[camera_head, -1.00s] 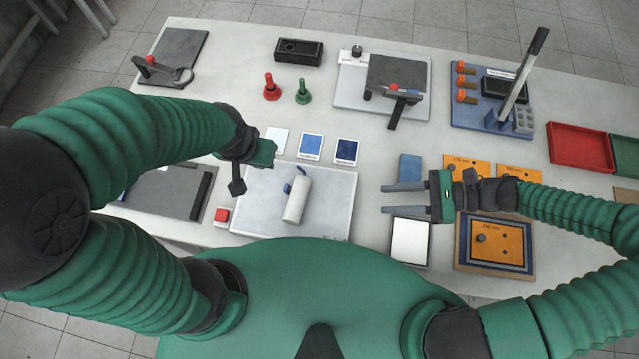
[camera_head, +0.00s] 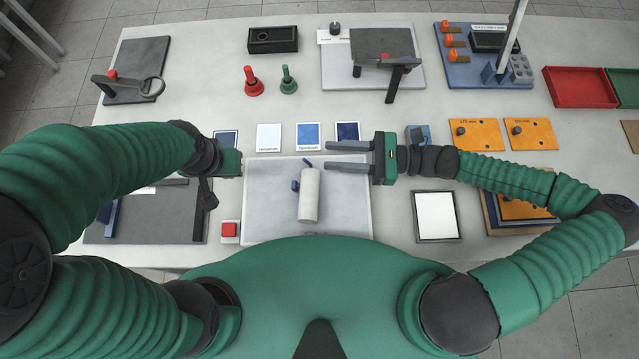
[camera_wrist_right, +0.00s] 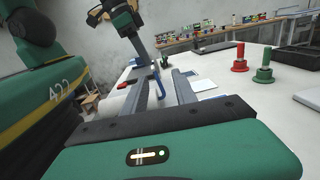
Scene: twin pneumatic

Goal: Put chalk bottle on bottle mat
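The chalk bottle (camera_head: 309,197), a white cylinder with blue parts at its far end, lies on a large pale board (camera_head: 270,218). My right gripper (camera_head: 327,157) is open and empty, its two fingers pointing left, just beyond and right of the bottle's far end. In the right wrist view a blue part (camera_wrist_right: 157,78) shows between the fingers, and the white bottle body (camera_wrist_right: 108,104) is partly hidden by the left finger. My left gripper (camera_head: 230,162) is at the board's left edge; its fingers do not show clearly. I cannot tell which flat piece is the bottle mat.
Several small cards, white (camera_head: 269,138) and blue (camera_head: 308,136), lie behind the board. A red button (camera_head: 230,229) is at its left, a framed white panel (camera_head: 436,217) at its right. Red (camera_head: 252,82) and green (camera_head: 288,80) handled pieces stand behind. Bare table lies between them and the cards.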

